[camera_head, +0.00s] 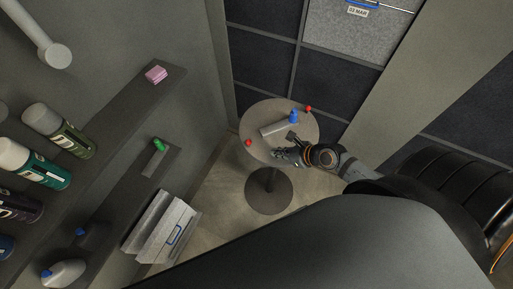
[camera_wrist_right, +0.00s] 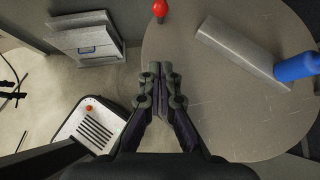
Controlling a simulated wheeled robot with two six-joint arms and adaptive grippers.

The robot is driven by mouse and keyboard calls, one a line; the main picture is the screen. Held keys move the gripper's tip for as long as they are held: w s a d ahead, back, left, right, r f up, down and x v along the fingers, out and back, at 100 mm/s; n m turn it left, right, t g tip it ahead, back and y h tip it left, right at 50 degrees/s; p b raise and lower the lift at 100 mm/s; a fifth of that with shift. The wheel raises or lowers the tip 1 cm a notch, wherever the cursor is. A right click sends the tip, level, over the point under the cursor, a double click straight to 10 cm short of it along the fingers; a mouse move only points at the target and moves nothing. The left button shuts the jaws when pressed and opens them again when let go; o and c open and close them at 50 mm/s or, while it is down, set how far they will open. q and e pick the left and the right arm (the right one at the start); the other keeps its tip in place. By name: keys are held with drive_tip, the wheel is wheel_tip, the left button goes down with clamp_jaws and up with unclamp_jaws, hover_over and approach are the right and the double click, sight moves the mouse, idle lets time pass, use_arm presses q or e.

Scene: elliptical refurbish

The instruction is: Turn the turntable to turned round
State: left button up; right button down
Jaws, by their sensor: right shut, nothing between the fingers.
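The turntable (camera_head: 262,112) is a round grey disc on a single post with a round foot, and it also fills the right of the right wrist view (camera_wrist_right: 245,115). On it are a pale grey block (camera_head: 277,129), a blue bottle-like piece (camera_head: 294,117) and two red knobs, one at the left rim (camera_head: 248,143) and one at the far right rim (camera_head: 308,109). My right gripper (camera_head: 277,152) is shut and empty at the disc's near edge. In the right wrist view its fingertips (camera_wrist_right: 160,70) overlap the disc's left rim; contact cannot be told. My left gripper is not in view.
A shelf (camera_head: 128,103) with a pink block (camera_head: 156,74) and a lower ledge with a green piece (camera_head: 158,145) run along the left wall. Several bottles stand far left. A pale slanted holder (camera_head: 163,226) sits below. Dark panels close in behind the turntable.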

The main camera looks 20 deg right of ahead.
sight(250, 146)
drive_tip(key=x, duration=0.6)
drive_tip(key=shift+w+a, duration=0.1)
drive_tip(key=shift+w, duration=0.05)
drive_tip(key=w+a, duration=0.2)
drive_tip(key=shift+w+f, duration=0.15)
drive_tip(key=shift+w, duration=0.25)
drive_tip(key=shift+w+a+f+p, duration=0.1)
drive_tip(key=shift+w+a+p, duration=0.2)
drive_tip(key=shift+w, duration=0.1)
